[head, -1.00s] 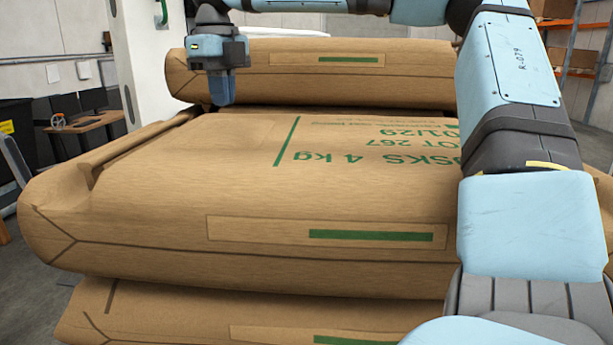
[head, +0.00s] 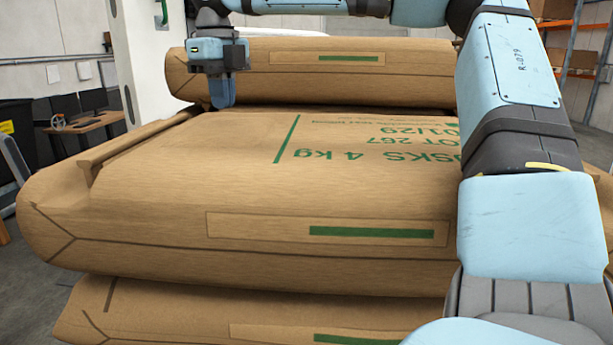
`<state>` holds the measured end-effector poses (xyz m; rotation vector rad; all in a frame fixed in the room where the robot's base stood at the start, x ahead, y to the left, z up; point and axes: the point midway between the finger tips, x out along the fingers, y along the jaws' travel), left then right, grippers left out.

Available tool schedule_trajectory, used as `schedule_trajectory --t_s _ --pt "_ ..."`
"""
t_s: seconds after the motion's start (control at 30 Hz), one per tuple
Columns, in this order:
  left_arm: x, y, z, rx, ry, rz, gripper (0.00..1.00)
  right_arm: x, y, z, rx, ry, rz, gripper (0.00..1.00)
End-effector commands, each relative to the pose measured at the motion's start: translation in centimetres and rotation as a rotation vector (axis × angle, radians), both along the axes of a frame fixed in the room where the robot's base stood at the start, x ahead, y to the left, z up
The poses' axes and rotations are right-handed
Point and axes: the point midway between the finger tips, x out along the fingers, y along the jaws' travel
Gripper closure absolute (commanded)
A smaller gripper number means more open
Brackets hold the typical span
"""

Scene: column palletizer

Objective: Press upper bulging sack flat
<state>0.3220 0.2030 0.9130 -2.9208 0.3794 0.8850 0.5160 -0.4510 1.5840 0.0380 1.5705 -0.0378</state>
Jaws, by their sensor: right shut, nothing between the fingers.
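The upper sack (head: 190,190) is a large brown paper sack with green print and a green-striped label. It lies on top of the near stack, rounded at its front and sides. My right gripper (head: 222,104) is shut and empty, pointing down at the far left part of the sack's top. Its fingertips are at or just over the surface; I cannot tell if they touch. My right arm crosses the right side of the view and hides the sack's right part. My left gripper is not in view.
Another sack (head: 200,318) lies beneath the upper one. A further sack (head: 420,75) lies behind, close to the gripper. A white column (head: 150,60) stands at the back left. A desk (head: 85,135) and shelving (head: 590,60) are farther off.

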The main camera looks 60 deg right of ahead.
Motion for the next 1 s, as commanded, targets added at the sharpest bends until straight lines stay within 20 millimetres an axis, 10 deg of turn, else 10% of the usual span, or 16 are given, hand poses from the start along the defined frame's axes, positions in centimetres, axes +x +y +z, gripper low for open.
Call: schedule_trajectory --t_s 1.0 --pt "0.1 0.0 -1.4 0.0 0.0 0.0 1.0 0.0 0.0 -2.1 0.0 0.0 0.0 1.0"
